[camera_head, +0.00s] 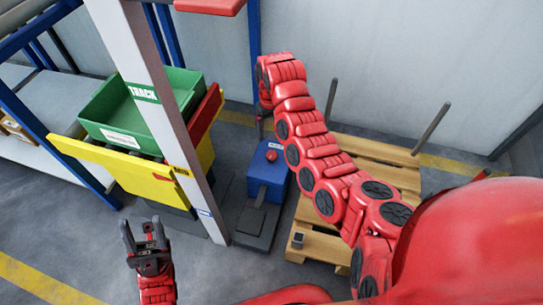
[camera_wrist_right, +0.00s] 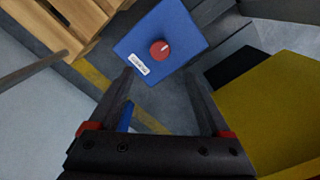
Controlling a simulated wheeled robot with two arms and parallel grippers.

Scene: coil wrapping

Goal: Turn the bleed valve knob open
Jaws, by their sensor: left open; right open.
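The bleed valve knob is a small round red knob (camera_wrist_right: 160,50) with a white mark, on the top face of a blue box (camera_wrist_right: 185,22) with a white label. In the head view the red knob (camera_head: 271,155) sits on top of the blue box (camera_head: 266,180), which stands on a dark base. My right gripper (camera_wrist_right: 162,75) is open and empty. Its fingers point toward the blue box, with the knob ahead, between the lines of the fingers and not touched. In the head view my right arm reaches over above the box. My left gripper (camera_head: 143,230) is open and empty at the lower left.
A wooden pallet (camera_head: 385,165) with upright posts stands right of the blue box. A white post (camera_head: 150,90), a green bin (camera_head: 165,110) and a yellow unit (camera_head: 120,170) stand at the left. Shelving (camera_head: 50,130) is at the far left. Floor in front is clear.

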